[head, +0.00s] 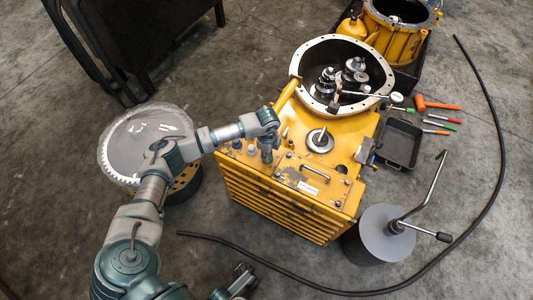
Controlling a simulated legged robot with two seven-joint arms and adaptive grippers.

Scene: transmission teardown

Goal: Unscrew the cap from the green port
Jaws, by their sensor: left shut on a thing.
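The yellow transmission housing (338,152) stands in the middle of the head view, with small ports and fittings along its top left edge. My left gripper (267,156) points down at that edge and is shut on a small cap, which the fingers mostly hide. I cannot make out the green of the port under it. Two other small fittings (237,144) show just left of the gripper. Part of my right gripper (243,275) shows at the bottom edge, low and away from the housing; its jaws are too unclear to read.
A round flange opening (301,68) with gears inside is at the housing's back. A large toothed disc (115,155) lies left. A black tray (411,150) and hand tools (437,105) lie right. A grey cylinder with a crank (372,238) stands front right; a black hose (497,155) curves around.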

